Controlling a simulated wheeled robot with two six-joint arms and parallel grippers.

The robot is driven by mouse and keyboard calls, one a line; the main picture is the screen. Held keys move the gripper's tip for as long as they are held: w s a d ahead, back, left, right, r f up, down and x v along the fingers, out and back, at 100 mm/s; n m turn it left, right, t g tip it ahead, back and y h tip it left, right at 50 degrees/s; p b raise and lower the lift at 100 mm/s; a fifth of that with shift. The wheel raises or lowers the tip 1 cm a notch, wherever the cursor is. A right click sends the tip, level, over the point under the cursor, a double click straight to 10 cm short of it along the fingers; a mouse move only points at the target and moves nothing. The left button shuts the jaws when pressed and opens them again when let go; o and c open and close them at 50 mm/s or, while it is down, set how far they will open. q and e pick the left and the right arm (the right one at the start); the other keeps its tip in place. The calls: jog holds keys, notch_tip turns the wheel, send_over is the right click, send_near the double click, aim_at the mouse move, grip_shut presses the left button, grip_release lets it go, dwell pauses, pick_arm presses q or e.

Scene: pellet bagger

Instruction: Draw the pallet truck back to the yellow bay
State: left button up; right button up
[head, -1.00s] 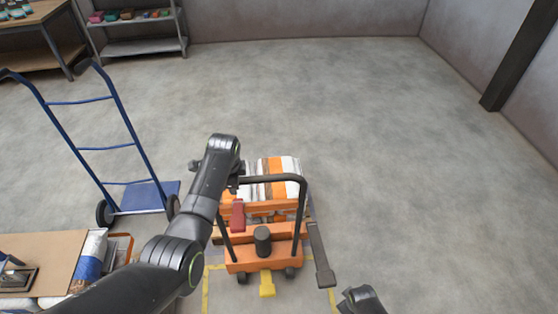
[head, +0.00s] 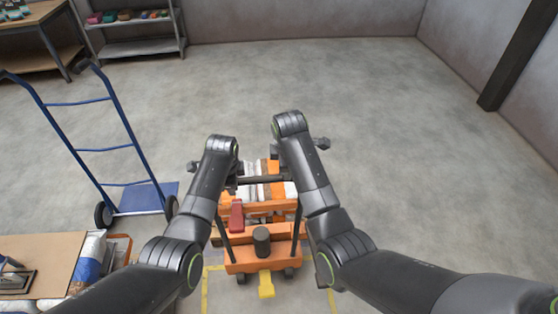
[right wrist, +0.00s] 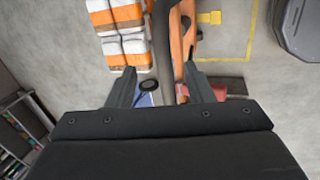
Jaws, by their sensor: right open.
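The orange pallet truck (head: 240,255) stands ahead of me with a striped sack load (head: 250,170) on it. Its dark handle bar (head: 262,181) runs crosswise between my two arms. My left gripper (head: 232,183) is at the handle's left side; its fingers are mostly hidden. My right gripper (right wrist: 159,80) is open, with the handle bar (right wrist: 164,55) between its fingers in the right wrist view. The yellow bay outline (head: 205,292) is on the floor at the bottom, and the truck's near end overlaps its far edge.
A blue hand truck (head: 112,150) stands at the left. A bench (head: 45,250) with sacks is at the lower left. A shelf (head: 135,45) and a table (head: 40,25) are at the back left. A dark post (head: 515,60) is at the right. The floor beyond is clear.

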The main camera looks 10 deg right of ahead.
aim_at(278, 176)
jog(key=shift+n, duration=0.4)
jog(key=f, duration=0.2)
jog(key=w+a+f, duration=0.1)
jog(key=f, duration=0.2)
jog(key=w+a+f, duration=0.1)
jog(key=f, duration=0.1)
jog(key=shift+f, duration=0.2)
pick_arm(q)
grip_shut()
pick_arm(e)
jog(key=shift+c, duration=0.2)
grip_shut()
